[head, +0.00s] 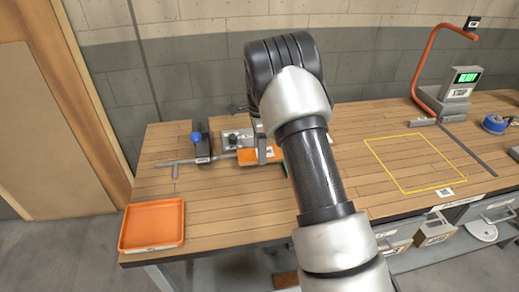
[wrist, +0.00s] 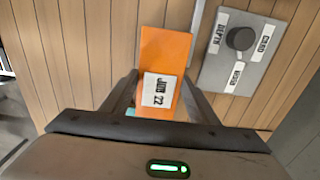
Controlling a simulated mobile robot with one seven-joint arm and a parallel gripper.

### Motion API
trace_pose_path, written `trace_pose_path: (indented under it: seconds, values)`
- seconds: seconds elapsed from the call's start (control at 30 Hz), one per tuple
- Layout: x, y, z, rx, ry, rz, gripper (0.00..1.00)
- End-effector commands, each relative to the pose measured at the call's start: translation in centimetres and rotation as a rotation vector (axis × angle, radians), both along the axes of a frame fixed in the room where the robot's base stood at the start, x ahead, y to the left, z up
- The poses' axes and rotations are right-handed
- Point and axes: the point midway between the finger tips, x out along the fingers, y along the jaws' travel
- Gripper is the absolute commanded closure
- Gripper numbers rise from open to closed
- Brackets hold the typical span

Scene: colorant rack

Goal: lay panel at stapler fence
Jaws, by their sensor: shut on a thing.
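An orange panel (wrist: 164,48) with a white label reading "JOB 22" lies between the two fingers of my gripper (wrist: 158,95) in the wrist view. My gripper is shut on it. In the head view the panel (head: 262,156) shows just left of my arm, close over the bench, and my gripper (head: 265,148) is partly hidden by my arm. Whether the panel touches the bench cannot be told. A dark device with a blue knob, seemingly the stapler (head: 201,142), stands to the left. A grey metal rail (head: 180,162), perhaps the fence, runs beside it toward the panel.
A grey plate with a dial (wrist: 239,52), labelled card, depth and wood, is right of the panel. An orange tray (head: 153,226) sits at the bench's front left corner. A yellow outlined area (head: 415,164) on the right is empty.

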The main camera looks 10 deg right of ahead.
Motion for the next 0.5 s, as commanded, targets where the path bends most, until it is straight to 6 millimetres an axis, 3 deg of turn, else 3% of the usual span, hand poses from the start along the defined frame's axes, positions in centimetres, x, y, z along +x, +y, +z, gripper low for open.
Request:
trace_pose_path:
  seconds: [0.47, 0.5]
  values:
    - [0.05, 0.01, -0.8, 0.0, -0.002, 0.0, 0.7]
    - [0.04, 0.01, -0.84, 0.0, -0.002, 0.0, 0.44]
